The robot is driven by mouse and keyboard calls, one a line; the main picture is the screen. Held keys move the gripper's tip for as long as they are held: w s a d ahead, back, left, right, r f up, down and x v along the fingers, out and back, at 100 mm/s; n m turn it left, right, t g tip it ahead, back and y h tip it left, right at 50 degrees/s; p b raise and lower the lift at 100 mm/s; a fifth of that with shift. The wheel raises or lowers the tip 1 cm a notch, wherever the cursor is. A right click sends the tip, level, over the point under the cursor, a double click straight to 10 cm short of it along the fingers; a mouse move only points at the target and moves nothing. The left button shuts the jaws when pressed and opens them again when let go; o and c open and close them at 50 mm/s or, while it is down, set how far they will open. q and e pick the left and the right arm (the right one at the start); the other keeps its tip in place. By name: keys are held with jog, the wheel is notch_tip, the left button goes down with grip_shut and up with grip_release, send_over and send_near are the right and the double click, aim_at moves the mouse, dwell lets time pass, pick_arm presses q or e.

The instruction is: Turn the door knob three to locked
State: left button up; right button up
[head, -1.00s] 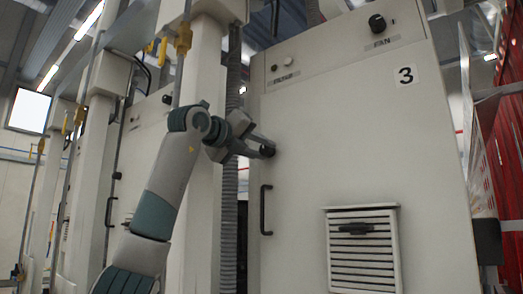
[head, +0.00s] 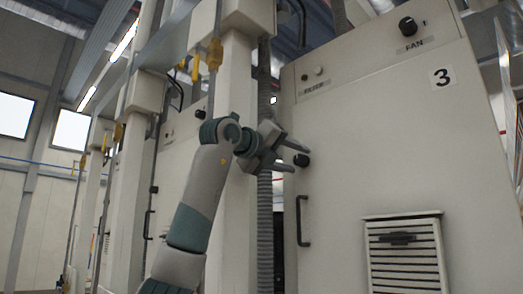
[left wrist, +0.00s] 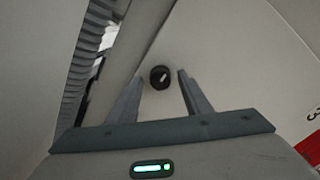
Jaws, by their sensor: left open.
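The door panel marked 3 (head: 385,170) fills the right of the head view. Its small black round knob (head: 302,160) is at the panel's left edge, above the handle. My left gripper (head: 298,158) is open, its fingertips pointing at the knob from the left, with nothing held. In the left wrist view the knob (left wrist: 160,77) lies between and beyond the spread fingertips (left wrist: 160,76), apparently not gripped. A pale pointer line on it slants up to the right. My right gripper is not in view.
A black door handle (head: 303,220) is below the knob. A vent grille (head: 405,260) is on the lower panel, and a FAN knob (head: 407,26) is at the top. A grey ribbed hose (head: 264,230) and a pale column (head: 232,220) stand left of the door.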

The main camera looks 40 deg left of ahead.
pick_arm(q)
jog(key=s+a+b, duration=0.1)
jog(key=s+b, duration=0.3)
jog(key=s, duration=1.2)
jog(key=shift+s+a, duration=0.2)
jog(key=shift+s, duration=0.05)
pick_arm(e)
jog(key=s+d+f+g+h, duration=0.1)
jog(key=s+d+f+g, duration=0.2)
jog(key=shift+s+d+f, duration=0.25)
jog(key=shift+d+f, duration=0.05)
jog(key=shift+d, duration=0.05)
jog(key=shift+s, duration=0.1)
